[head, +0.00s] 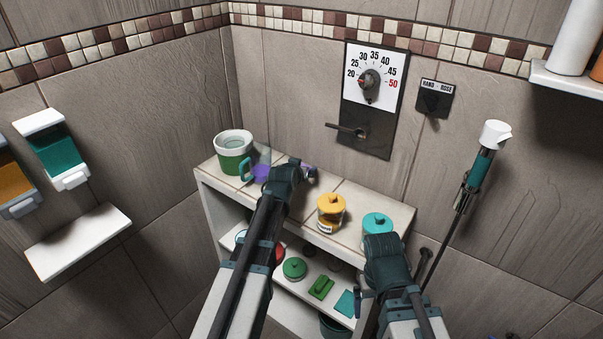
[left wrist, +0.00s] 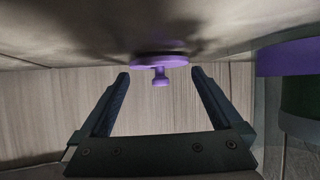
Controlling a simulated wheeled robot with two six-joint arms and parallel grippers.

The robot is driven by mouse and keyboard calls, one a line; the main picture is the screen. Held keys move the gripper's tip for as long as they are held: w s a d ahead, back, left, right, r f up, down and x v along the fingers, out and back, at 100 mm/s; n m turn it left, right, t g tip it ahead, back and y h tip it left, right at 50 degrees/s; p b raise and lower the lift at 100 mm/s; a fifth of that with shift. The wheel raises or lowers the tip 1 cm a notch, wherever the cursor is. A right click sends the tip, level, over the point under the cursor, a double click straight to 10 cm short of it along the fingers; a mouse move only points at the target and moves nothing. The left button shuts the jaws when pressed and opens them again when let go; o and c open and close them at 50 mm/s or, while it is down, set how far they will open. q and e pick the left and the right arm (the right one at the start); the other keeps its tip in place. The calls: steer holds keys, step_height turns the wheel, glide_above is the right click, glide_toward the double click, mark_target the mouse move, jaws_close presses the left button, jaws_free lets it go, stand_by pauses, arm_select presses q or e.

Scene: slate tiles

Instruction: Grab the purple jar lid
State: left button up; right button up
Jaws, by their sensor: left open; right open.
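The purple jar lid (left wrist: 160,62) is a flat disc with a round knob. In the left wrist view it shows upside down, lying against the tiled top, with its knob between my left gripper's fingers (left wrist: 160,82). The fingers are open and do not appear to touch it. In the head view a bit of the purple lid (head: 309,171) shows just past my left gripper (head: 298,169), which hides most of it. A purple jar (head: 261,172) stands left of that gripper, partly hidden. My right gripper (head: 383,252) is open, near the turquoise jar.
A green and white mug (head: 233,155) stands at the back left of the tiled ledge (head: 342,190). A yellow jar (head: 331,213) and a turquoise jar (head: 378,226) stand toward the right. Lower shelves hold a green lid (head: 295,268) and a green block (head: 321,287).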

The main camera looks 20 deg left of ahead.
arm_select(q)
jaws_close()
stand_by(0.5)
steer(key=shift+r, duration=0.15)
arm_select(e)
steer(key=shift+r, duration=0.15)
